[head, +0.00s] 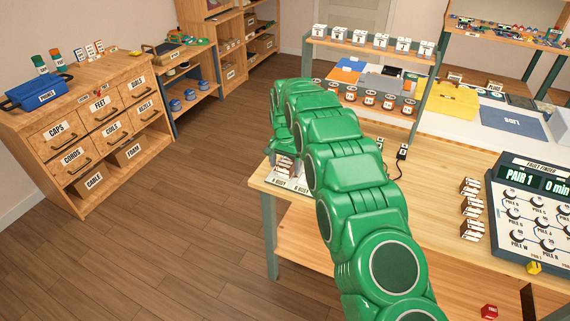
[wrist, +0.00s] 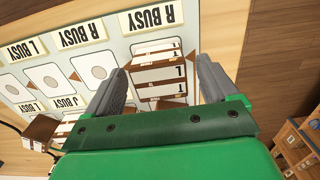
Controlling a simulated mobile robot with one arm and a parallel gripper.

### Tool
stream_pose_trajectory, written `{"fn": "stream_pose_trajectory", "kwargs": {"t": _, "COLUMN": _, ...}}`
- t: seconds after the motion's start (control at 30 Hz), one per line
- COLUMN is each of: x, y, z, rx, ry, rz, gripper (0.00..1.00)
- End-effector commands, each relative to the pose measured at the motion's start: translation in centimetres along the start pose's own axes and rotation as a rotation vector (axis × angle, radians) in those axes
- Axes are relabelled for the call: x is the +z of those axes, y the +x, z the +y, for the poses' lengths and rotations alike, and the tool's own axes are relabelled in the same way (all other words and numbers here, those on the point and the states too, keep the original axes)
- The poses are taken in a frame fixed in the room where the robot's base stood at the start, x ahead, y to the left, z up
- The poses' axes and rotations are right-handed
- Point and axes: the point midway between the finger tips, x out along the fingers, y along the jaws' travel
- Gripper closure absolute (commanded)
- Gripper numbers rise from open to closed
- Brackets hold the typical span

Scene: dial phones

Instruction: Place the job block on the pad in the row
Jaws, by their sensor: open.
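My gripper (wrist: 158,66) is open, one finger on each side of a brown-and-white block (wrist: 160,78) marked with a T. I cannot tell whether the fingers touch it. The block is over the pad card below the right-hand R BUSY label (wrist: 152,16), and whether it rests there is unclear. Pads with pale circles (wrist: 92,66) lie beside it in the row. In the head view my gripper (head: 285,168) is at the bench's left corner, mostly hidden by my green arm, with white-and-brown block parts showing below it.
Other brown-and-white blocks (wrist: 42,130) stand by the lower pads in the wrist view. Several more blocks (head: 471,208) stand on the bench (head: 437,165) beside the fault finder box (head: 535,200). A shelf (head: 365,48) rises behind. A black plug (head: 402,152) lies near my arm.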

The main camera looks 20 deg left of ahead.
Motion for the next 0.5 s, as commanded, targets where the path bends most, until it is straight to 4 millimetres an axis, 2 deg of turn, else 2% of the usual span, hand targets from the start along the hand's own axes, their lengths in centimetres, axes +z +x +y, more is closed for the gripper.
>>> {"fn": "stream_pose_trajectory", "kwargs": {"t": 0.27, "x": 0.0, "y": -0.6, "z": 0.0, "rx": 0.0, "ry": 0.0, "rz": 0.0, "gripper": 0.13}}
{"fn": "stream_pose_trajectory", "kwargs": {"t": 0.5, "x": -0.1, "y": -3.2, "z": 0.0, "rx": -0.002, "ry": 0.001, "rz": 0.002, "gripper": 0.13}}
